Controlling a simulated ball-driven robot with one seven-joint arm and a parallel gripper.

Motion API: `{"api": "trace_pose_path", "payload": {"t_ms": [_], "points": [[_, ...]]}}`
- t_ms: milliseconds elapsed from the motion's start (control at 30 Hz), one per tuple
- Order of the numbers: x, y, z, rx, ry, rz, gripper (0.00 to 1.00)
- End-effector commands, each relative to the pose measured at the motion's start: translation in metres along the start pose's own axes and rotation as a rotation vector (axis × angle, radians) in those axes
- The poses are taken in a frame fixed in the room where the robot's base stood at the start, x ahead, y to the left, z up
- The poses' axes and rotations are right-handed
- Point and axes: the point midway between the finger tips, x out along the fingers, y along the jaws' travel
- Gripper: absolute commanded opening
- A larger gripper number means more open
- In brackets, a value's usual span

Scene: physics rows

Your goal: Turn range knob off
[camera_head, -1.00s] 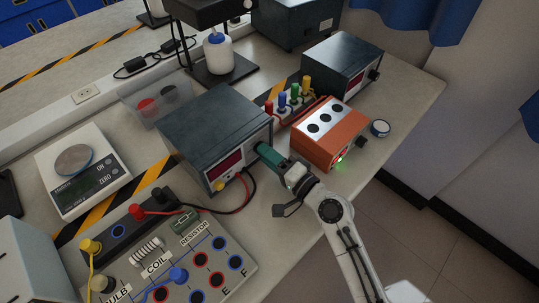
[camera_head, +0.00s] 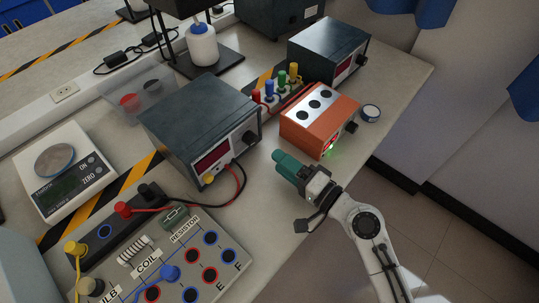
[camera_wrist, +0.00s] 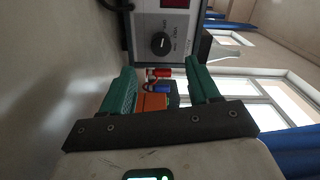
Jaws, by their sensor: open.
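A dark grey meter box (camera_head: 190,115) with a red display stands mid-bench. A round black knob (camera_head: 251,138) sits at the right of its front face.
An orange box (camera_head: 318,122) with black sockets stands right of the meter, a second dark box (camera_head: 328,50) behind it. Red and black leads (camera_head: 236,180) loop from the meter to a circuit board (camera_head: 190,262). A scale (camera_head: 62,170) is at left.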

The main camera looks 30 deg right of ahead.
Motion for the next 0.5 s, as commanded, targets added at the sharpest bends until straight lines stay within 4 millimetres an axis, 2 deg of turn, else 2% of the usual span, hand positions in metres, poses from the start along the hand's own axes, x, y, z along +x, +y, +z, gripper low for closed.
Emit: {"api": "trace_pose_path", "payload": {"t_ms": [100,200,500], "points": [[-0.016,0.002,0.000,0.001,0.001,0.000,0.61],[-0.023,0.001,0.000,0.001,0.000,0.000,0.61],[-0.026,-0.001,0.000,0.000,0.000,-0.001,0.61]]}}
